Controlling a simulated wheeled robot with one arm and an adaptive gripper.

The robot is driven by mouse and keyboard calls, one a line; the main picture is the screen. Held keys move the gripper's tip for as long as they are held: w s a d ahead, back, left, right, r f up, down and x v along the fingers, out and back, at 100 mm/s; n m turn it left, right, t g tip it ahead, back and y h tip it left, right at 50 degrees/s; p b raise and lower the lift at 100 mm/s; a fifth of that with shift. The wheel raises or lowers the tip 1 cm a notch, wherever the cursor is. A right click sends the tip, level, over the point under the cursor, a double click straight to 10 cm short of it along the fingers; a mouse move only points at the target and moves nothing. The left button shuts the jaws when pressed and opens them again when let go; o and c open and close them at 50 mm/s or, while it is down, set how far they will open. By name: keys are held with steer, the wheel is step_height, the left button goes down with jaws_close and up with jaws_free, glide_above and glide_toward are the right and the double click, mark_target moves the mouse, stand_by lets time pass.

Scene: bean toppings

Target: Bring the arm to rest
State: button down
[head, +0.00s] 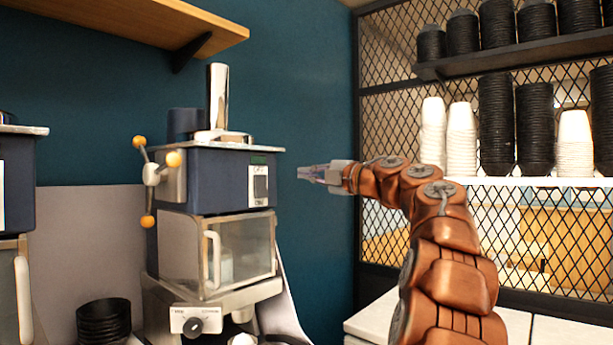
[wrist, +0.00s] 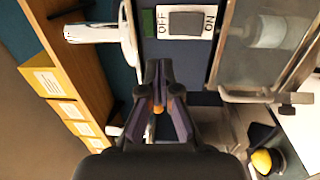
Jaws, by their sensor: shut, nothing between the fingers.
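My gripper (head: 306,173) is held out in the air at the right end of the blue machine in the head view, with the copper-coloured arm reaching up from the lower right. In the wrist view the gripper (wrist: 158,66) has its fingertips together with nothing between them. The fingers point toward the machine's OFF/ON switch panel (wrist: 186,22). The switch also shows on the machine's upper body in the head view (head: 260,186). I cannot tell the exact gap between fingertips and machine, but no contact is visible.
The blue machine (head: 225,180) has a three-knob handle (head: 153,174) and a glass-fronted chamber (head: 238,250). A second machine (head: 15,200) stands at the far left. A stack of black bowls (head: 103,320) is below. A wooden shelf (head: 150,22) hangs upper left.

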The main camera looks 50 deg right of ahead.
steer(key=shift+a, duration=0.1)
stand_by(0.3)
steer(key=w+a+r+m+t+h, duration=0.3)
steer(key=w+a+r+m+h, duration=0.3)
steer(key=m, duration=0.4)
steer(key=s+a+f+m+g, duration=0.1)
steer(key=a+f+m+g, duration=0.25)
steer(key=f, duration=0.75)
steer(key=s+a+f+m+g+h, duration=0.1)
steer(key=a+f+m+g, duration=0.3)
steer(key=f, duration=0.7)
steer(key=a+f+m+g, duration=0.2)
steer(key=a+f+g, duration=0.25)
steer(key=f, duration=0.75)
steer(key=s+a+f+g+y, duration=0.2)
steer(key=s+a+f+g, duration=0.1)
steer(key=s+a+f, duration=0.65)
steer(key=s+a+f+g+y, duration=0.1)
steer(key=s+a+f+g, duration=0.2)
steer(key=s, duration=0.4)
steer(key=s+a+f+g+y, duration=0.2)
steer(key=s+a+f+g, duration=0.1)
steer(key=s+a+f, duration=0.3)
steer(key=s+a+f+n+g+y, duration=0.1)
steer(key=s+a+f, duration=0.3)
steer(key=s, duration=0.6)
step_height(320, 180, down, 3)
steer(key=shift+s+a+r+g, duration=0.15)
steer(key=shift+s+g, duration=0.05)
steer(key=shift+g, duration=0.7)
